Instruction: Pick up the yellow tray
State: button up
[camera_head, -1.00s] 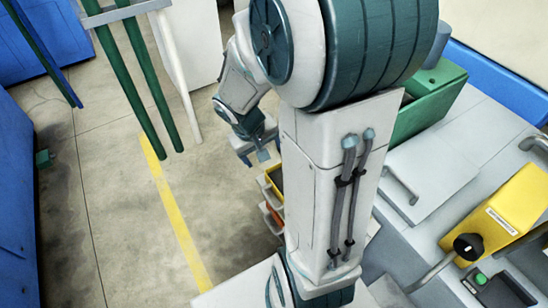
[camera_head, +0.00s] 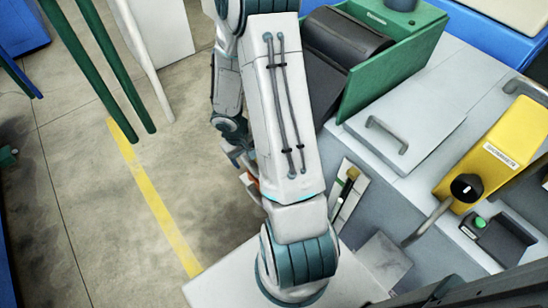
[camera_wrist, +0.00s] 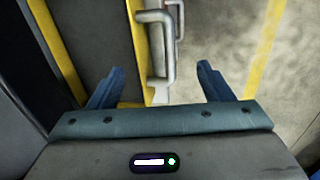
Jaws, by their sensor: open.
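The yellow tray (camera_wrist: 57,50) shows in the wrist view as a dark interior between yellow rims, left of centre. A grey handle (camera_wrist: 165,45) is on its right side, facing the floor. My gripper (camera_wrist: 160,86) is open, its two blue fingers spread apart. The left finger overlaps the tray's dark interior in the picture; the right finger is over bare floor. The tray's near rim and handle lie between the fingers in the picture, and nothing is clamped. In the head view my arm hides the tray and most of the gripper.
A bit of orange (camera_head: 253,189) shows beside my arm. A grey bench with a green box (camera_head: 398,62) and a yellow machine (camera_head: 492,152) stands right. Green posts (camera_head: 98,62) stand left. The floor with its yellow line (camera_head: 150,190) is clear.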

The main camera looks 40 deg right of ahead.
jog(key=f+b, duration=0.1)
jog(key=f, duration=0.1)
jog(key=d+f, duration=0.1)
jog(key=f, duration=0.2)
jog(key=d+f+b, duration=0.1)
jog(key=f, duration=0.1)
jog(key=shift+f+b, duration=0.35)
jog(key=shift+f, duration=0.05)
jog(key=shift+w+d+r, duration=0.1)
grip_shut()
